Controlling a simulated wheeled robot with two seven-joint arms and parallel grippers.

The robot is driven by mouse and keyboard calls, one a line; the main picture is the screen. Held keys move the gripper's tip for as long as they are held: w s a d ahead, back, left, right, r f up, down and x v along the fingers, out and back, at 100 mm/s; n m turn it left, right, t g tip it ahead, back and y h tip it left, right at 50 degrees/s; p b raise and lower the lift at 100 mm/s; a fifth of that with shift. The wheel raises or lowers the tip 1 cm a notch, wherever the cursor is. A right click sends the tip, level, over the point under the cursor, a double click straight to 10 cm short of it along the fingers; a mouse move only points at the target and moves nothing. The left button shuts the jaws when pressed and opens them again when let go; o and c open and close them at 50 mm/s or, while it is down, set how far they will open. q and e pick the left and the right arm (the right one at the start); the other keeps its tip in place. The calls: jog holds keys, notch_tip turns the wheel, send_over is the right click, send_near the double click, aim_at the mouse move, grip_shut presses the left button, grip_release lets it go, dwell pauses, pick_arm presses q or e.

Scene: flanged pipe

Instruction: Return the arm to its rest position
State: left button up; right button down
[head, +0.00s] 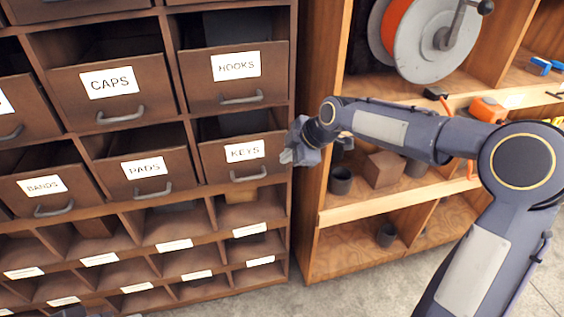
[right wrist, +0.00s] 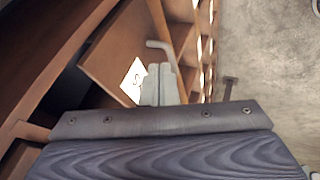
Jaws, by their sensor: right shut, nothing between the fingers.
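My right arm (head: 395,130) reaches in from the right across the shelf. My right gripper (head: 287,156) is at its end, in front of the right edge of the drawer labelled KEYS (head: 223,160). In the right wrist view the right gripper's fingers (right wrist: 160,84) are together with nothing between them. They overlap a drawer front (right wrist: 118,55) with a white label and a handle; I cannot tell whether they touch it. At the bottom left of the head view a small dark part shows that I cannot identify. My left gripper is not clearly in view.
Pulled-out drawers labelled HOOKS (head: 231,78), CAPS (head: 112,92) and PADS (head: 146,172) jut from the brown cabinet. Open labelled cubbies (head: 180,232) lie below. The right shelf holds a large reel (head: 422,40), dark cups (head: 340,180) and a brown block (head: 384,169). Floor (head: 345,285) is clear in front.

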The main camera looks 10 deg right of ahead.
jog(key=s+d+r+m+h+p, duration=0.1)
jog(key=s+d+r+m, duration=0.1)
jog(key=s+r+m, duration=0.3)
jog(key=s+d+r+p, duration=0.1)
jog(key=s+d+r, duration=0.15)
jog(key=s, duration=0.55)
jog(key=s+f+m+p, duration=0.3)
jog(key=s+m, duration=1.1)
jog(key=s, duration=0.6)
jog(key=shift+s+d+p, duration=0.35)
jog(key=shift+d+p, duration=0.05)
